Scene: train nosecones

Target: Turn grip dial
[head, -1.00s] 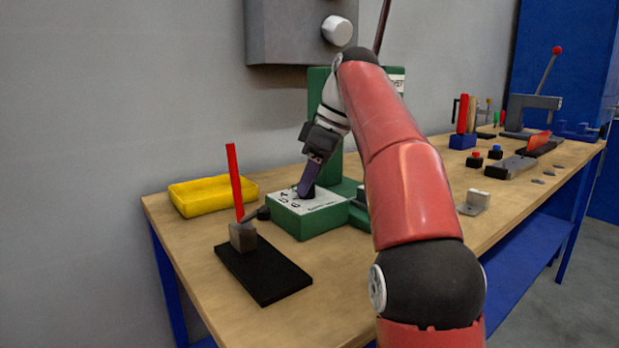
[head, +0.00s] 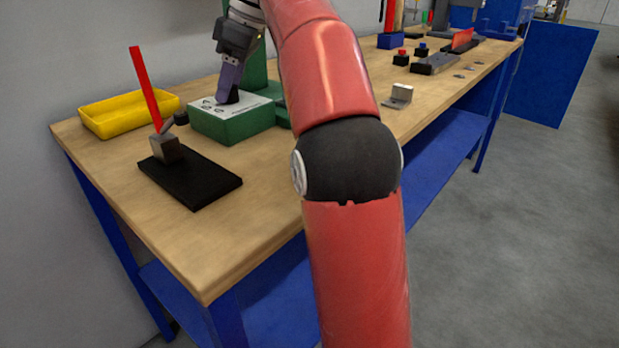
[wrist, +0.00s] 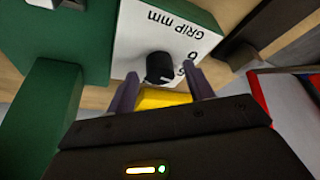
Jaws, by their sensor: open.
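The grip dial (wrist: 160,67) is a small black knob on a white plate (wrist: 140,35) printed "GRIP mm" with numbers. The plate tops a green block (head: 235,125) on the bench, seen in the head view. My gripper (head: 228,98) points down at this plate. In the wrist view my gripper (wrist: 161,77) is open, with one purple-grey finger on each side of the knob. I cannot tell whether either finger touches the knob. In the head view the fingers hide the dial.
A yellow tray (head: 130,112) lies behind the block to the left. A black base (head: 205,187) with a red lever (head: 145,85) stands in front. A small metal bracket (head: 398,95) is to the right. The wooden bench (head: 225,255) is bare at its front corner.

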